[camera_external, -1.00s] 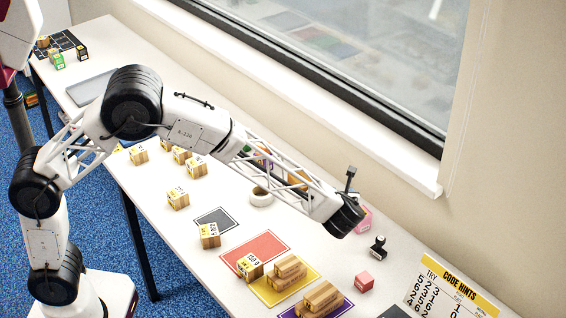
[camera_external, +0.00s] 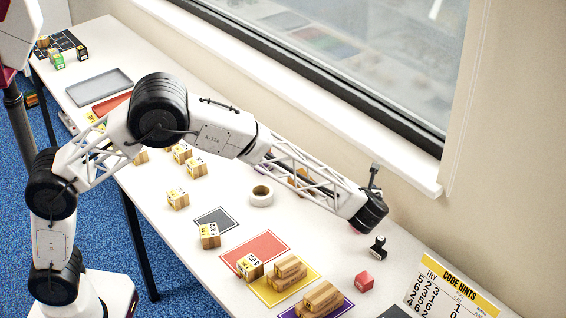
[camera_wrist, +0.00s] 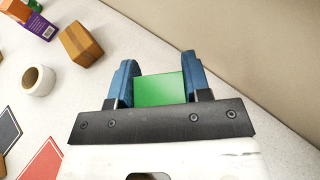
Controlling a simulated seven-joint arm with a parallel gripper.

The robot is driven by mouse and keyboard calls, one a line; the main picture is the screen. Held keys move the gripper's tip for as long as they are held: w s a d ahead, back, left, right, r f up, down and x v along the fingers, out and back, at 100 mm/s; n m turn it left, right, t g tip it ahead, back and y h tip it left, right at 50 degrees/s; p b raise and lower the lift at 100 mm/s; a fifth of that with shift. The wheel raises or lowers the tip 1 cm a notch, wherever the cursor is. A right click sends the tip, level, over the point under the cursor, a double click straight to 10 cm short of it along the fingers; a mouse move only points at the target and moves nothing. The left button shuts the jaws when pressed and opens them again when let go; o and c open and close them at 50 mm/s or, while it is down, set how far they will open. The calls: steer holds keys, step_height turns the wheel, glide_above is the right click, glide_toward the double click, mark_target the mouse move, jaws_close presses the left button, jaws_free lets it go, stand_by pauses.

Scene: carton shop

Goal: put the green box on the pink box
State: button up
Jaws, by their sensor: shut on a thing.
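The green box (camera_wrist: 160,89) is between the two blue fingers of my gripper (camera_wrist: 159,62), which is shut on it. In the external view the wrist end of my arm is over the window side of the table and hides the fingers and the green box. Only a small sliver of the pink box (camera_external: 355,232) shows below the wrist there. The pink box does not show in the wrist view. I cannot tell whether the green box touches it.
A black stamp (camera_external: 378,248) and a red cube (camera_external: 364,281) stand close by. The wall and window sill border the far side.

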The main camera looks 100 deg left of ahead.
steer(key=shift+f, duration=1.75)
steer(key=shift+f, duration=0.1)
steer(key=o, duration=0.9)
steer(key=shift+d, duration=0.1)
steer(key=v, duration=1.2)
